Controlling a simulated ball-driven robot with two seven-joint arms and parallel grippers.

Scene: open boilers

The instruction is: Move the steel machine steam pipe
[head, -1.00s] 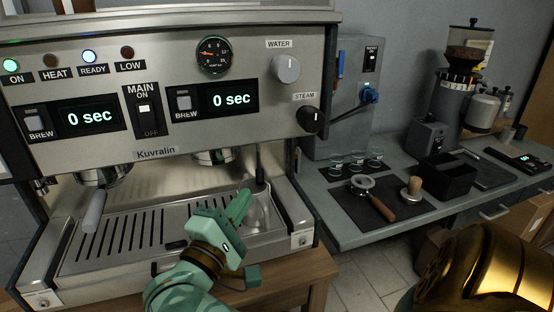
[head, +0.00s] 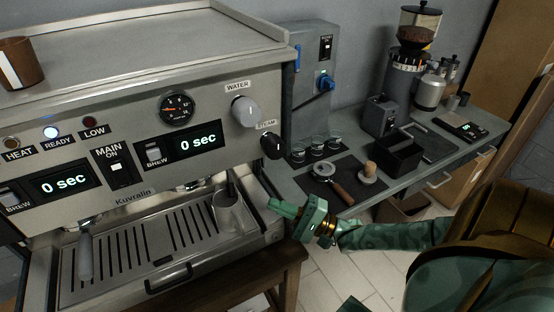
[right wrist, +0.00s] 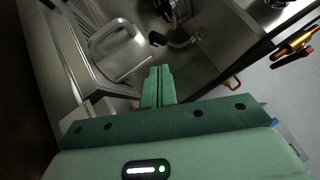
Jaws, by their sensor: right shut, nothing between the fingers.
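The steel steam pipe (head: 232,184) hangs under the right end of the coffee machine's front, close to a steel pitcher (head: 227,213) on the drip tray. I cannot tell in the head view whether its tip is inside the pitcher. In the right wrist view, a bent pipe with a dark end (right wrist: 184,42) shows beyond the fingers, and the pitcher (right wrist: 122,52) is to its left. My right gripper (head: 273,207) is shut and empty, right of the pitcher and apart from it, by the machine's right edge. My left gripper is not in view.
The steam knob (head: 273,145) and water knob (head: 245,111) stick out above the pipe. A portafilter (head: 335,183) and tamper (head: 370,174) lie on the side counter. A wooden stand edge (head: 262,272) is below the machine. Open floor lies right of it.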

